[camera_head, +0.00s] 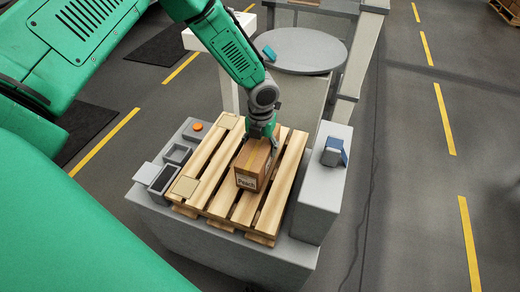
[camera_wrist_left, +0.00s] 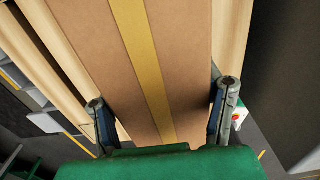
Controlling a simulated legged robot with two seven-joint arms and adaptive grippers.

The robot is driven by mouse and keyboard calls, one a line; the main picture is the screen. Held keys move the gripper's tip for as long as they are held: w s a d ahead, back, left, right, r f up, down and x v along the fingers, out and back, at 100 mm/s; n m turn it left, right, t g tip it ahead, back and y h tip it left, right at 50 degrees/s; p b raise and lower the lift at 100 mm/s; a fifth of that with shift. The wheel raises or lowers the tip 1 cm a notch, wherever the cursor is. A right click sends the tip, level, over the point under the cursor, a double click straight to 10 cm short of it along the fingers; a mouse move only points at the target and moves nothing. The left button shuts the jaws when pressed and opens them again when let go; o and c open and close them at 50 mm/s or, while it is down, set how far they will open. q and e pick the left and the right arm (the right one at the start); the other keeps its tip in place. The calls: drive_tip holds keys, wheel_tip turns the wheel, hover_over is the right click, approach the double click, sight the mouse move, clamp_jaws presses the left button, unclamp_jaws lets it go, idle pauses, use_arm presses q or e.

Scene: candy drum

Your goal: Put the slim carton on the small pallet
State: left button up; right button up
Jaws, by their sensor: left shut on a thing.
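The slim carton (camera_head: 252,163) is a brown box with a yellow tape strip and dark print on its near face. It is at the middle of the small wooden pallet (camera_head: 283,196) in the head view; whether it rests on the slats or hangs just above them I cannot tell. My left gripper (camera_head: 262,138) is shut on the carton from its far end. In the left wrist view the two fingers (camera_wrist_left: 163,115) sit on either side of the taped carton (camera_wrist_left: 185,50). My right gripper is not in view.
The pallet lies on a grey stand (camera_head: 190,232). An orange button (camera_head: 198,127) and small grey trays (camera_head: 177,153) are on its left. A grey block with a blue item (camera_head: 335,152) stands on the right. A round grey table (camera_head: 305,50) is behind.

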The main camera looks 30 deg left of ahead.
sight(264, 141)
use_arm(q)
drive_tip(key=shift+w+d+f, duration=0.1)
drive_tip(key=shift+d+f, duration=0.15)
drive_tip(key=shift+d, duration=0.1)
drive_tip(key=shift+d+r, duration=0.15)
drive_tip(key=shift+d, duration=0.2)
drive_tip(key=shift+a+f, duration=0.2)
drive_tip(key=o, duration=1.5)
drive_tip(key=shift+a+f, duration=0.1)
drive_tip(key=shift+a, duration=0.15)
drive_tip(key=shift+o, duration=0.2)
drive_tip(key=shift+a+f, duration=0.1)
drive_tip(key=shift+a, duration=0.2)
drive_tip(key=shift+d+r, duration=0.2)
drive_tip(key=shift+r, duration=0.05)
drive_tip(key=r, duration=0.4)
drive_tip(key=r+p, duration=0.1)
drive_tip(key=r, duration=0.1)
drive_tip(key=shift+d, duration=0.35)
drive_tip(key=r, duration=0.3)
drive_tip(key=a+r+p, duration=0.1)
drive_tip(key=r, duration=0.1)
drive_tip(key=shift+r, duration=0.15)
drive_tip(key=shift+d+r, duration=0.15)
drive_tip(key=shift+r, duration=0.25)
drive_tip(key=shift+d, duration=0.25)
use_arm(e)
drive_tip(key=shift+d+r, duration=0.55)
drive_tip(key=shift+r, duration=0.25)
